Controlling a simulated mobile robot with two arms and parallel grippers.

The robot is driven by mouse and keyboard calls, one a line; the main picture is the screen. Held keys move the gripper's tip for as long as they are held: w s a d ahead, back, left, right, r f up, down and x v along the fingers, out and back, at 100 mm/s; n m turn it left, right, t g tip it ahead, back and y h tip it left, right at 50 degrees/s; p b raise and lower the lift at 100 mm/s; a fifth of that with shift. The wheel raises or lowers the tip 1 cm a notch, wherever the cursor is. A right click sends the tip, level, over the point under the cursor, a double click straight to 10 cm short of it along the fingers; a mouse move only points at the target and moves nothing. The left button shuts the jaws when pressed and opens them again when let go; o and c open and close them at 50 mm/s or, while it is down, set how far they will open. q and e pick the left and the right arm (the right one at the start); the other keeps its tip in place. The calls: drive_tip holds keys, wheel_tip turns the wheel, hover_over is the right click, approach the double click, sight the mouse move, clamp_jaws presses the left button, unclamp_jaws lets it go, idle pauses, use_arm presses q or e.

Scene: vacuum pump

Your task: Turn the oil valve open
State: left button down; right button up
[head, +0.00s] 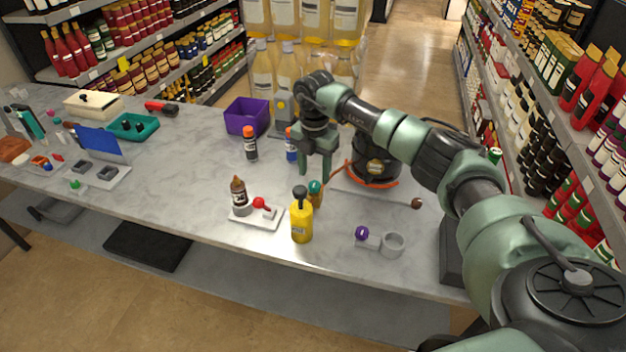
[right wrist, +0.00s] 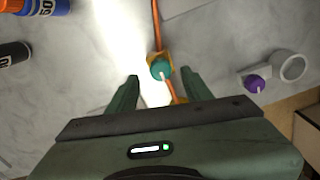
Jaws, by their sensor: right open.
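A small valve with a round teal knob (head: 315,187) and an orange body stands on the table, partly behind a yellow bottle. In the right wrist view the teal knob (right wrist: 161,68) has a pale pointer and lies between the fingertips, with an orange hose running from its body. My right gripper (head: 314,172) is open and points down above this valve, apparently not touching it. Two other knobs show: a red one (head: 259,203) beside a brown bottle on a white base, and a purple one (head: 362,233) beside a grey ring. No readable label tells which is the oil valve. My left gripper is out of view.
The yellow bottle (head: 302,222) stands close in front of the valve. A dark round pump (head: 376,168) stands behind my right arm. Blue (head: 291,147) and black (head: 250,146) canisters stand to the left, near a purple bin (head: 245,118). The table's left-middle is clear.

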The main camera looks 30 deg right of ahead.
sight(315, 184)
wheel_tip(315, 184, down, 3)
drive_tip(key=shift+s+f+p, duration=0.15)
drive_tip(key=shift+p, duration=0.2)
drive_tip(key=shift+f, duration=0.4)
clamp_jaws()
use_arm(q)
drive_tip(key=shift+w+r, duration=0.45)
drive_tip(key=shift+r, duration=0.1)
